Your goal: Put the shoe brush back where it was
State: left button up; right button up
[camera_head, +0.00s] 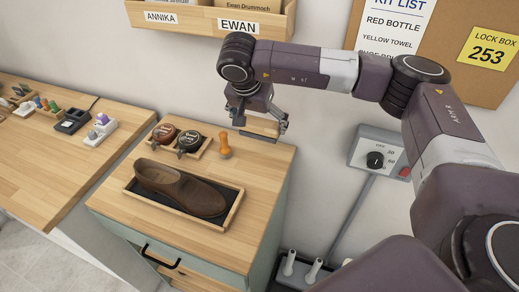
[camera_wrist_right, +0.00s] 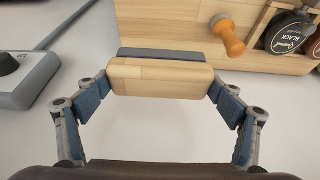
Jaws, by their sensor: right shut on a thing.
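The shoe brush (camera_head: 259,127) is a pale wooden block with a dark bristle side. My right gripper (camera_head: 261,121) is shut on it, at the back right of the cabinet top. In the right wrist view, the brush's wooden back (camera_wrist_right: 160,80) sits between the blue finger pads of my right gripper (camera_wrist_right: 160,88). Its dark side (camera_wrist_right: 175,54) faces the cabinet top. I cannot tell whether the brush touches the wood. My left gripper is not in view.
An orange-handled tool (camera_head: 224,147) stands just left of the brush, beside a small tray with two polish tins (camera_head: 189,142). A brown shoe (camera_head: 178,188) lies in a dark-lined tray (camera_head: 229,216) in front. A wall control box (camera_head: 377,152) is to the right.

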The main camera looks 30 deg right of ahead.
notch_tip(320, 180, down, 7)
jog(key=shift+a+r+p, duration=0.1)
jog(key=shift+r+p, duration=0.05)
jog(key=shift+p, duration=0.6)
notch_tip(320, 180, down, 5)
jog(key=shift+r+p, duration=0.15)
jog(key=shift+p, duration=0.5)
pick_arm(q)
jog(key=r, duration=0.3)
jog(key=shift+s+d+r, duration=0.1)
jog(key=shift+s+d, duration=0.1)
pick_arm(e)
jog(key=shift+f, duration=0.2)
jog(key=o, duration=1)
jog(key=shift+r, duration=0.1)
